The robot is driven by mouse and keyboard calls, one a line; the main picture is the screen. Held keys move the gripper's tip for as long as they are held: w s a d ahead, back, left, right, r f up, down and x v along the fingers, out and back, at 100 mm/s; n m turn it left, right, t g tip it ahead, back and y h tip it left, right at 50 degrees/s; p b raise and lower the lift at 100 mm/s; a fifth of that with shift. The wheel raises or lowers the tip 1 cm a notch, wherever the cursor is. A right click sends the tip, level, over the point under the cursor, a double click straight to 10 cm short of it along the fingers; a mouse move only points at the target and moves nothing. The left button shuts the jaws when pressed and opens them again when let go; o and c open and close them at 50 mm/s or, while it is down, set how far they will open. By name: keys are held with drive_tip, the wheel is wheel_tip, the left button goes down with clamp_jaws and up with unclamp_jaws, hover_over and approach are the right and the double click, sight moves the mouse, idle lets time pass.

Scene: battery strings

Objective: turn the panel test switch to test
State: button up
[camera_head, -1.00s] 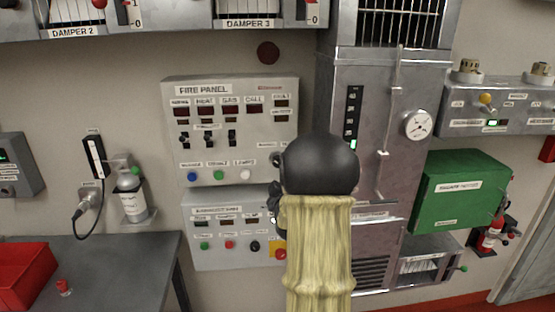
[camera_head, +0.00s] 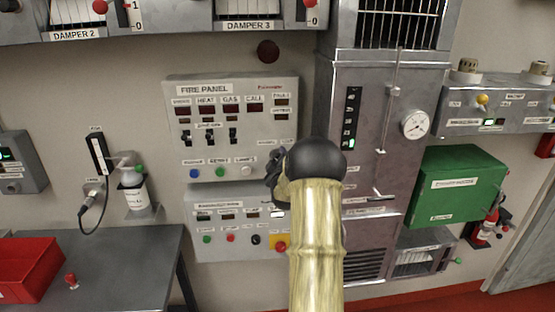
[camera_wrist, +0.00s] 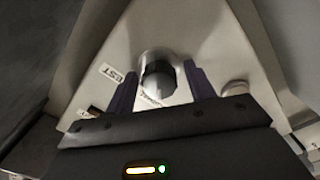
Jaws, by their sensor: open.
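The grey fire panel (camera_head: 262,132) is on the wall in the middle of the head view, with displays, toggles and coloured buttons. My gripper (camera_head: 274,168) is at its lower right corner, mostly hidden by my own dark wrist joint and pale arm. In the wrist view a round knob with a dark face and a pale lower part (camera_wrist: 158,78) shows between the two purple fingers of my open gripper (camera_wrist: 159,88). A partly cut label reading "EST" (camera_wrist: 112,73) is to its upper left. I cannot tell whether the fingers touch the knob, nor its exact setting.
A second grey control box (camera_head: 222,240) with buttons is just below the fire panel. A tall metal cabinet (camera_head: 385,185) with a gauge stands close on the right. A round pale button (camera_wrist: 235,88) is right of the fingers. A table (camera_head: 130,265) with a red bin (camera_head: 30,268) is lower left.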

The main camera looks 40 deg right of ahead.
drive_tip(key=shift+c, duration=0.4)
drive_tip(key=c, duration=0.9)
drive_tip(key=shift+f+m+b, duration=0.15)
drive_tip(key=shift+m+b, duration=0.25)
drive_tip(key=shift+b, duration=0.4)
drive_tip(key=m+b, duration=0.2)
drive_tip(key=b, duration=0.2)
drive_tip(key=shift+f, duration=0.15)
drive_tip(key=m+b, duration=0.5)
drive_tip(key=shift+b, duration=0.35)
drive_tip(key=m+b, duration=0.5)
drive_tip(key=shift+s+d, duration=0.1)
drive_tip(key=m+b, duration=0.2)
drive_tip(key=m, duration=0.1)
drive_tip(key=m+b, duration=0.1)
drive_tip(key=m, duration=0.1)
drive_tip(key=shift+r, duration=0.25)
